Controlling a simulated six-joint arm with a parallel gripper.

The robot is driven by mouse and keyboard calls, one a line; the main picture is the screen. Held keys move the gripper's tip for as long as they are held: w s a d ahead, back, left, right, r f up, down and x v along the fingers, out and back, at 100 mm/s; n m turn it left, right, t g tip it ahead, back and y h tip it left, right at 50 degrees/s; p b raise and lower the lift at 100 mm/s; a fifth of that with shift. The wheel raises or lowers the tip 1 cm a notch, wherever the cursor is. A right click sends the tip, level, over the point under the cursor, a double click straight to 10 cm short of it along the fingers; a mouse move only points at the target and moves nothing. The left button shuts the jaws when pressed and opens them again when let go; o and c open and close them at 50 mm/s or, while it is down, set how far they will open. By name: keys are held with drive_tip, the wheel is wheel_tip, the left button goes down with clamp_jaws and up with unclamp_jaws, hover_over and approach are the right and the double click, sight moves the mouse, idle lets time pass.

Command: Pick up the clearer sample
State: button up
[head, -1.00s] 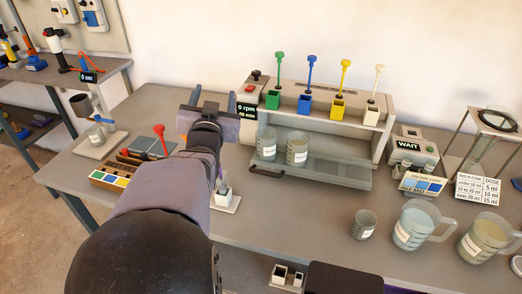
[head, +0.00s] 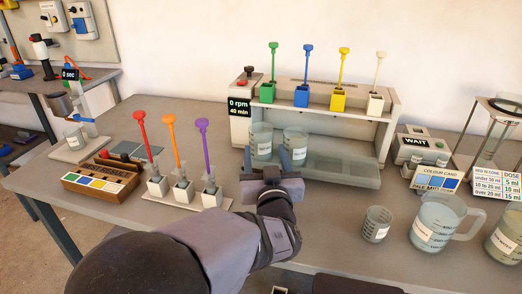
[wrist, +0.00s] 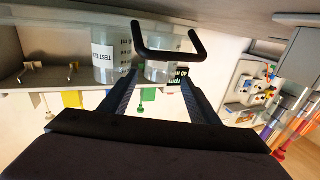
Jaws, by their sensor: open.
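Two clear beakers with white labels stand side by side on the stirrer's open front: a left beaker (head: 261,139) and a right beaker (head: 295,141). Both look pale grey, and I cannot tell which sample is clearer. In the wrist view, which is upside down, they show as a beaker marked "TEST B" (wrist: 104,58) and another beaker (wrist: 160,70). My gripper (head: 268,160) is open and empty, just in front of the beakers, fingers pointing at them. A black U-shaped handle (wrist: 167,54) shows around and just beyond the fingertips in the wrist view; my gripper hides it in the head view.
The stirrer (head: 240,125) reads 0 rpm, 40 min. Its clear panel (head: 345,175) lies folded out. Red, orange and purple tools stand in a rack (head: 170,198) at left. A small beaker (head: 376,224) and large jugs (head: 437,222) stand at right.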

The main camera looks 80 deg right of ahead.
sight(262, 139)
drive_tip(key=shift+r+p, duration=0.1)
drive_tip(key=shift+p, duration=0.2)
drive_tip(key=p, duration=0.1)
drive_tip(key=d+p, duration=0.1)
drive_tip(key=shift+w+r+p, duration=0.2)
drive_tip(key=shift+p, duration=0.1)
drive_tip(key=p, duration=0.1)
drive_tip(key=d+p, duration=0.1)
drive_tip(key=p, duration=0.1)
drive_tip(key=shift+w+f, duration=0.15)
drive_tip(key=shift+f, duration=0.15)
drive_tip(key=shift+x, duration=2.65)
drive_tip(key=shift+w+a, duration=0.1)
drive_tip(key=c, duration=0.9)
drive_tip(key=shift+r+p, duration=0.25)
drive_tip(key=shift+p, duration=0.05)
